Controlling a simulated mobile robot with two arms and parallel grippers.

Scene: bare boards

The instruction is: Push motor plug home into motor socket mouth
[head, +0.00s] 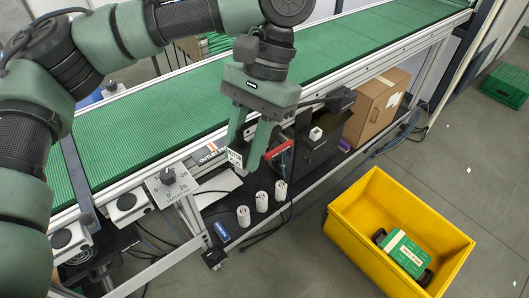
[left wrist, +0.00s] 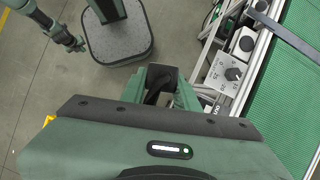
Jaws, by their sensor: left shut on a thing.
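My left gripper (head: 249,153) hangs in front of the conveyor's near side, fingers pointing down. It is shut on a dark thing, taken as the motor plug (left wrist: 158,84), which shows between the fingers in the left wrist view. A small white label shows at the left fingertip in the head view. The fingers hide most of the plug. The motor socket mouth cannot be made out for sure; a dark housing (head: 318,143) stands just right of the gripper under the belt. I cannot tell whether plug and socket touch. My right gripper (left wrist: 74,44) shows small in the left wrist view, its jaws unclear.
The green conveyor (head: 140,120) runs behind the gripper. A dial panel (head: 172,184) is left of it. Several white cylinders (head: 262,201) stand on the lower shelf, with a cardboard box (head: 376,105) farther right. A yellow crate (head: 345,222) stands on open floor.

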